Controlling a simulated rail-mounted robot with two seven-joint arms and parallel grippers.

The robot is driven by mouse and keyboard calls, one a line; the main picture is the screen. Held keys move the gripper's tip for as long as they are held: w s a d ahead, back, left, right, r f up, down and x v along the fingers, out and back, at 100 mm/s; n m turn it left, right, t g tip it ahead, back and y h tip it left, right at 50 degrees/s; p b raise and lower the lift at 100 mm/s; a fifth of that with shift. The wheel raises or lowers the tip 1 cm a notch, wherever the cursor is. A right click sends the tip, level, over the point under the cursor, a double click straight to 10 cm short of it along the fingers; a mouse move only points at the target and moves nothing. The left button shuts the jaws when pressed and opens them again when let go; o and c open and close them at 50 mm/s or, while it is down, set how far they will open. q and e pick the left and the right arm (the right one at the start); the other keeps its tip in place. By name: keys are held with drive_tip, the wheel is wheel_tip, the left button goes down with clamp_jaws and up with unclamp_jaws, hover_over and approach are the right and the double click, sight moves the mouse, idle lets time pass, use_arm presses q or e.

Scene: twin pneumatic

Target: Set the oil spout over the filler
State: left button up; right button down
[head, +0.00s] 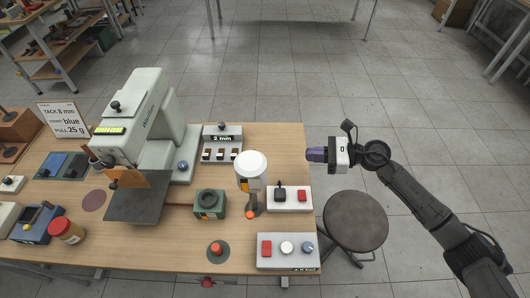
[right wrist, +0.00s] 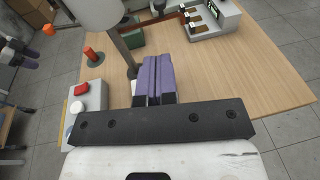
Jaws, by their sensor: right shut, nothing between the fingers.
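My right gripper (head: 311,154) points left past the right edge of the bench, with its purple fingers together and empty; they also show in the right wrist view (right wrist: 159,75). I cannot tell for certain which thing is the oil spout or the filler. A green block with a round dark opening (head: 210,203) sits mid-bench, left of the gripper and apart from it. A white-topped cylinder on a post (head: 251,164) stands beside it. What looks like my left gripper (right wrist: 25,60) shows at the upper left of the right wrist view, its jaws unclear.
A switch box (head: 290,199), a button box (head: 288,250), a red cylinder (head: 217,249) and the "2 mm" unit (head: 222,138) stand on the bench. A round stool (head: 355,222) is below the right arm. Bare wood lies at the back right.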

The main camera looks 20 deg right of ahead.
drive_tip(key=x, duration=1.4)
